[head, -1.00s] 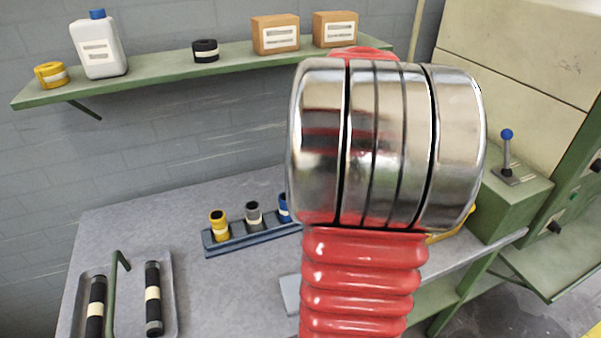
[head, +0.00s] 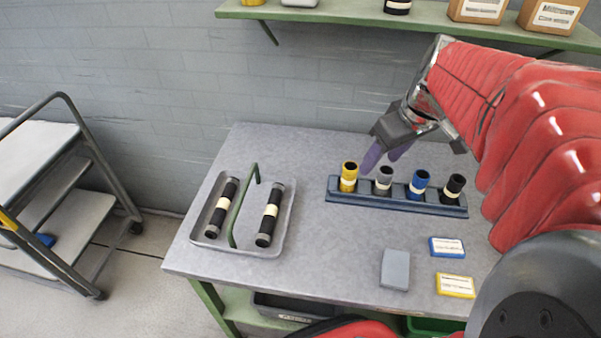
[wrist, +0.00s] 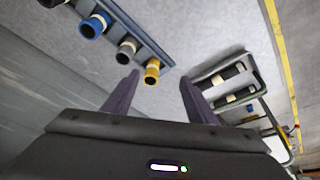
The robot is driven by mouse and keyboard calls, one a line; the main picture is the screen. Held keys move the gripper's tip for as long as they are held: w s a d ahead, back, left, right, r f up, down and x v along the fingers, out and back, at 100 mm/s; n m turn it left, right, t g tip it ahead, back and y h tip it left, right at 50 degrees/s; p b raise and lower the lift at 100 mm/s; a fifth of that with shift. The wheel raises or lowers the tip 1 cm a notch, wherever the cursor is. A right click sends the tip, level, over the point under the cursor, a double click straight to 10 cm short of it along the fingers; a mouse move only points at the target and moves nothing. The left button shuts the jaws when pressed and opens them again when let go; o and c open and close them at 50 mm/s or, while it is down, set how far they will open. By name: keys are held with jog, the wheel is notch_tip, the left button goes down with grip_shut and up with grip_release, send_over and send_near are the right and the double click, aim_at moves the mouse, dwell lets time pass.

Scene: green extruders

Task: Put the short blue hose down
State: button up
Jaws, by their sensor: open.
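The short blue hose (head: 419,183) stands upright in a blue rack (head: 398,205) on the grey bench, between a grey hose and a black hose. It also shows in the wrist view (wrist: 92,27), at the upper left. My gripper (head: 385,158) is open and empty. Its purple fingers point down and left, over the yellow and grey end of the rack in the head view. In the wrist view the fingers (wrist: 159,80) are spread, with the yellow hose end close to the left fingertip. I cannot tell whether they touch.
A yellow hose (head: 349,177), a grey hose (head: 383,180) and a black hose (head: 453,189) share the rack. A handled tray (head: 193,236) holds two long black hoses at left. A grey block (head: 395,269) and blue and yellow cards lie in front. A cart (head: 95,212) stands left.

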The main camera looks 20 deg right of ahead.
jog(key=s+a+m+t, duration=0.1)
jog(key=s+a, duration=0.3)
jog(key=a, duration=0.4)
jog(key=s+a+m, duration=0.1)
jog(key=s+a, duration=0.3)
jog(key=a, duration=0.5)
jog(key=shift+a+f+t, duration=0.25)
jog(key=shift+a+t, duration=0.05)
jog(key=shift+t, duration=0.1)
jog(key=shift+c, duration=0.6)
